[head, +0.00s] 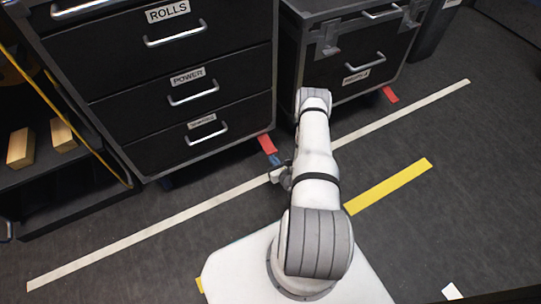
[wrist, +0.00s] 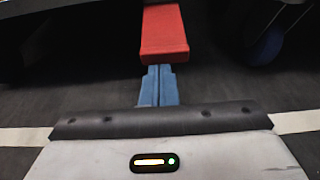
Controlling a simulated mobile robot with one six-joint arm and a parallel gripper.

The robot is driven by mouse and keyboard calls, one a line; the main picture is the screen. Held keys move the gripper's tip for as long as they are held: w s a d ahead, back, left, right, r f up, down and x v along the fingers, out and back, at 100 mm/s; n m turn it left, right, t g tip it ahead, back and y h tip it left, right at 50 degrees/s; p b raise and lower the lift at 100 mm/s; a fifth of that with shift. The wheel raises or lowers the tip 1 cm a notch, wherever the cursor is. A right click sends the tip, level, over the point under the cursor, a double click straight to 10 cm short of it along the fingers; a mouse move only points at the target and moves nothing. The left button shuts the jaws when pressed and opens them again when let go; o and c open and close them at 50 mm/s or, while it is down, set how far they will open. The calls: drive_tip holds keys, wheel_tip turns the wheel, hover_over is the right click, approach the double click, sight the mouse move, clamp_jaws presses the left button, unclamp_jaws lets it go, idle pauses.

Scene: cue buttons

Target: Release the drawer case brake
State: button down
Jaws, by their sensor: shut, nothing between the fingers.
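The black drawer case (head: 160,80) stands at the upper left in the head view, with drawers labelled ROLLS and POWER. Its red brake pedal (head: 266,143) sticks out at the bottom right corner, low over the floor. The pedal also fills the top middle of the wrist view (wrist: 164,33). My gripper (head: 274,159) is at the pedal's outer end, its blue fingers closed together and empty. In the wrist view the fingertips (wrist: 158,70) meet the pedal's near edge in the picture; I cannot tell whether they touch it or lie under it.
A second black case (head: 350,65) stands to the right with its own red pedal (head: 390,94). A blue caster (wrist: 265,45) shows at the right in the wrist view. A shelf with wooden blocks (head: 20,148) is at the left. The floor with white tape (head: 150,235) is clear.

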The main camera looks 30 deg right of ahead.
wheel_tip(320, 180, up, 3)
drive_tip(key=shift+s+f+g+p, duration=0.15)
drive_tip(key=shift+g+p, duration=0.35)
drive_tip(key=shift+p, duration=0.6)
drive_tip(key=shift+r+p, duration=0.55)
drive_tip(key=shift+r, duration=0.3)
drive_tip(key=shift+w+r, duration=0.2)
drive_tip(key=shift+w, duration=0.05)
drive_tip(key=shift+d+r+p, duration=0.1)
drive_tip(key=shift+r+p, duration=0.25)
drive_tip(key=shift+r, duration=0.1)
wheel_tip(320, 180, up, 8)
drive_tip(key=p, duration=0.3)
drive_tip(key=shift+s+r, duration=0.2)
drive_tip(key=shift+s, duration=0.1)
